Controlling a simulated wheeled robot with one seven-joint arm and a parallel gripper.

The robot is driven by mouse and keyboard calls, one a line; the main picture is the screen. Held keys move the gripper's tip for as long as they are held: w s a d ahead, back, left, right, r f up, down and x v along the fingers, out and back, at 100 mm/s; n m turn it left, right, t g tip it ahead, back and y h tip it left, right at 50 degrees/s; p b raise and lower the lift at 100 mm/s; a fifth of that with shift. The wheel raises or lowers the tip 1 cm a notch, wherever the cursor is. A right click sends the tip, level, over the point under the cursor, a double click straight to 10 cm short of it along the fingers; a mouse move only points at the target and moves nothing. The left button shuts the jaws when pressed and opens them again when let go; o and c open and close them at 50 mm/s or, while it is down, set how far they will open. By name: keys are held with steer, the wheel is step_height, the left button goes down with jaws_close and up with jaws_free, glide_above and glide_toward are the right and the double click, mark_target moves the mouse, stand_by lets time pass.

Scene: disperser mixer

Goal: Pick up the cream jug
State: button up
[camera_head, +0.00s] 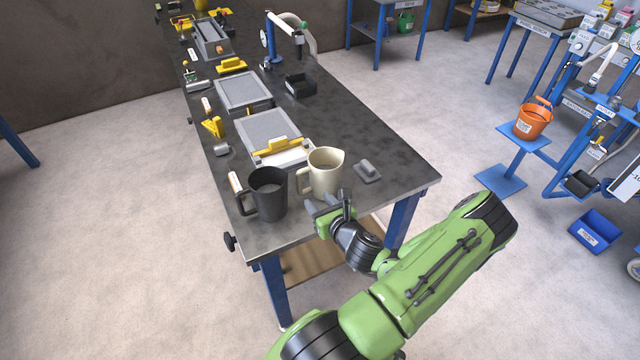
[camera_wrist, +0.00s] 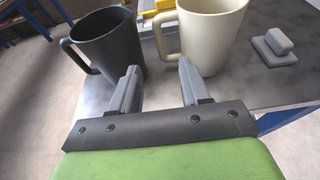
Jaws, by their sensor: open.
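The cream jug (camera_head: 326,172) stands upright near the front end of the dark workbench, its handle on the left side. It also shows in the wrist view (camera_wrist: 213,35), with its handle (camera_wrist: 166,36) pointing left. My gripper (camera_head: 328,203) is at the bench's front edge, just in front of the jug. In the wrist view my gripper (camera_wrist: 158,85) has its two grey fingers apart with nothing between them. The jug's handle lies beyond the gap between the fingers, and the jug body is ahead of the right finger.
A black jug (camera_head: 267,193) stands close on the cream jug's left, also ahead of my left finger in the wrist view (camera_wrist: 105,45). A grey block (camera_head: 367,171) lies to the right. Behind is a grey tray with a yellow handle (camera_head: 283,145). The bench (camera_head: 385,150) is clear at far right.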

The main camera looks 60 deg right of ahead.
mark_target(300, 183)
steer(key=b+x, duration=0.3)
steer(key=x, duration=1.1)
steer(key=shift+w+f, duration=0.15)
steer(key=shift+w, duration=0.1)
steer(key=shift+s, duration=0.1)
steer(key=shift+c, duration=0.3)
jaws_close()
stand_by(0.5)
